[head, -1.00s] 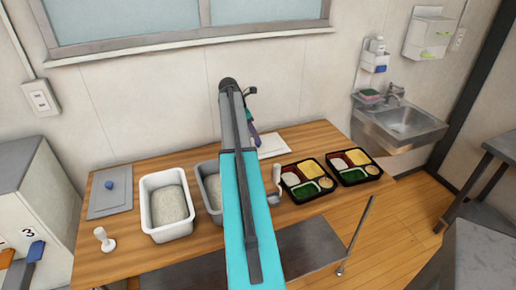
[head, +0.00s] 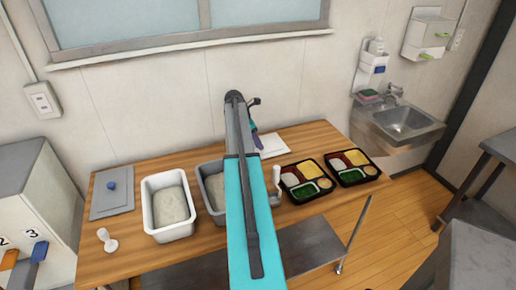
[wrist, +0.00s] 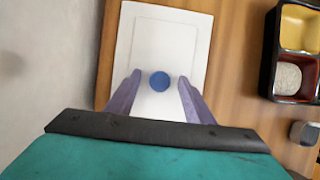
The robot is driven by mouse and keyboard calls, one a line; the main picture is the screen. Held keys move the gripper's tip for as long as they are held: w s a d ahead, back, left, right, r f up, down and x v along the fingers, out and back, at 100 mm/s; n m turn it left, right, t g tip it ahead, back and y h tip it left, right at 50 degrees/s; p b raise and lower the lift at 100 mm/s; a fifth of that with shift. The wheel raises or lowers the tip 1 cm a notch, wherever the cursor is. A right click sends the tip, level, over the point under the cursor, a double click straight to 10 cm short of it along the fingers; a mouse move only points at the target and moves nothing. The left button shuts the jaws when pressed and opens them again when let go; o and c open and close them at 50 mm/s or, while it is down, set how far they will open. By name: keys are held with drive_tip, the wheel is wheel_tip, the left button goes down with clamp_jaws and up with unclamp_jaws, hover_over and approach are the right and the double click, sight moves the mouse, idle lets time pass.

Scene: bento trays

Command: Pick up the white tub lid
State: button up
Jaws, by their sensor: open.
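The white tub lid (wrist: 137,30) is a flat rectangle with a raised inner panel and a round blue knob (wrist: 159,82). It lies flat on the wooden table near the wall. In the head view the lid (head: 274,146) is partly hidden by my arm and gripper. My gripper (wrist: 159,79) is open and empty, pointing down over the lid. In the wrist view its two purple fingers show on either side of the knob, apart from it; the height gap is hard to judge. In the head view my gripper (head: 255,139) shows at the lid's left side.
A white tub (head: 146,210) and a grey tub (head: 207,179), partly hidden by my arm, stand left. A grey lid (head: 110,204) lies farther left, near a white handled tool (head: 106,241). Two bento trays (head: 301,198) sit right of the lid. The wall (wrist: 45,70) is close behind.

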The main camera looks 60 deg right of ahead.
drive_tip(key=shift+c, duration=0.5)
drive_tip(key=c, duration=1)
drive_tip(key=shift+r, duration=0.1)
drive_tip(key=shift+c, duration=0.2)
wheel_tip(320, 180, up, 10)
drive_tip(key=b, duration=0.2)
drive_tip(key=shift+b, duration=0.4)
